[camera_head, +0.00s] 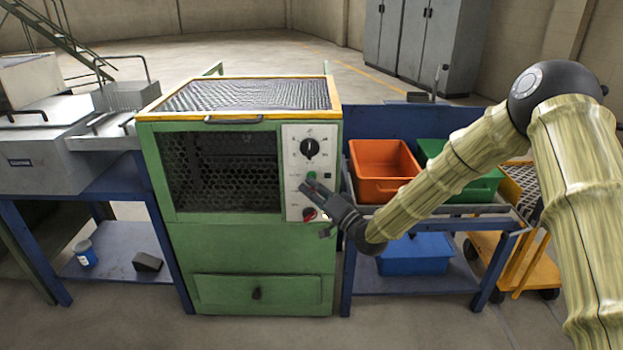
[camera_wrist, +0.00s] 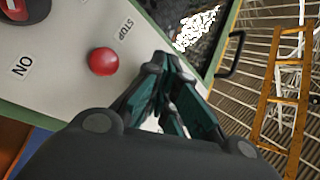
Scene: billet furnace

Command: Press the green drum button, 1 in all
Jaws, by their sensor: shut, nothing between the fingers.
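The green drum button (camera_head: 311,175) sits on the pale control panel (camera_head: 296,138) at the right of the green machine's front. My gripper (camera_head: 308,187) is shut and empty, with its fingertips at the panel just below the green button in the head view. I cannot tell whether they touch it. In the wrist view my gripper's closed fingers (camera_wrist: 163,68) point at the panel (camera_wrist: 60,93), and the green button does not show there. A red button (camera_wrist: 103,61) beside the STOP label lies left of the fingers.
A black knob (camera_head: 309,148) is above the green button and a red control (camera_head: 309,213) is below it. The green machine (camera_head: 250,250) has a mesh window. An orange bin (camera_head: 383,172) and a green bin (camera_head: 470,185) stand right, close to my arm.

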